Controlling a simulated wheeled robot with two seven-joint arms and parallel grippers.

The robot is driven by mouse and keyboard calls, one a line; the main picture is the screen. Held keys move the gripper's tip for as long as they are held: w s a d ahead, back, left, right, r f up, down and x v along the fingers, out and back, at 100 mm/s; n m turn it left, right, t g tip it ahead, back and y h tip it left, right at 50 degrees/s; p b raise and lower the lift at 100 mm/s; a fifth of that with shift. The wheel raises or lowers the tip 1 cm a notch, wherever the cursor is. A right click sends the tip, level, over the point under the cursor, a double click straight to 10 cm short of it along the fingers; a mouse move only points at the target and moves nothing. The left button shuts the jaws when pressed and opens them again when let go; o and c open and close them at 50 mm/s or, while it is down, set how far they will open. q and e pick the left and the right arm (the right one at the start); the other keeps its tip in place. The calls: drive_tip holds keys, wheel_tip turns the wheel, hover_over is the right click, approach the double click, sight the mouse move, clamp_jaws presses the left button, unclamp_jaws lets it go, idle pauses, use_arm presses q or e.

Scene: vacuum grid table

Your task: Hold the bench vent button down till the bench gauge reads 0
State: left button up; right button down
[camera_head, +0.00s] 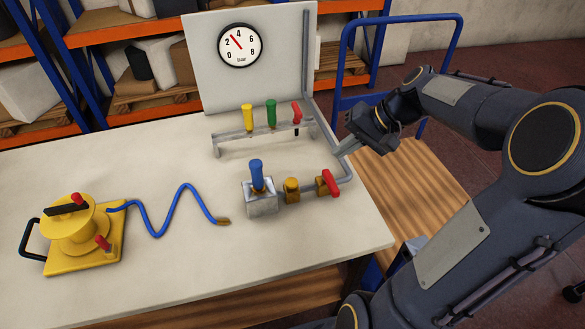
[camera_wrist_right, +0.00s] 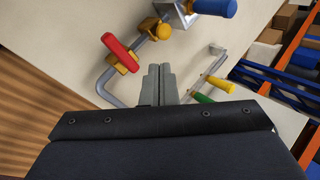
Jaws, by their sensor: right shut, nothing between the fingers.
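The bench gauge (camera_head: 240,45) is on the upright grey panel; its red needle points between 2 and 4. A pipe runs down from the panel and along the bench. On it are a metal block (camera_head: 262,203) with a blue handle (camera_head: 257,174), a round brass-yellow knob (camera_head: 291,186) that may be the vent button, and a red lever (camera_head: 329,182). The knob (camera_wrist_right: 164,31) and lever (camera_wrist_right: 117,50) also show in the right wrist view. My right gripper (camera_head: 346,148) is shut and empty, near the pipe's bend, behind and apart from the lever. My left gripper is out of view.
A low rack (camera_head: 262,132) holds yellow, green and red-handled items behind the pipe. A yellow device (camera_head: 80,236) with a blue hose (camera_head: 160,225) lies at the left of the table. A blue-railed trolley (camera_head: 402,178) stands right of the table. The table front (camera_head: 190,275) is clear.

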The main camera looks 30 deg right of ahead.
drive_tip(key=shift+a, duration=0.1)
drive_tip(key=p, duration=0.1)
approach(297, 182)
drive_tip(key=x, duration=0.6)
drive_tip(key=shift+w+a+f, duration=0.15)
drive_tip(key=shift+w+f, duration=0.05)
drive_tip(key=shift+f, duration=0.15)
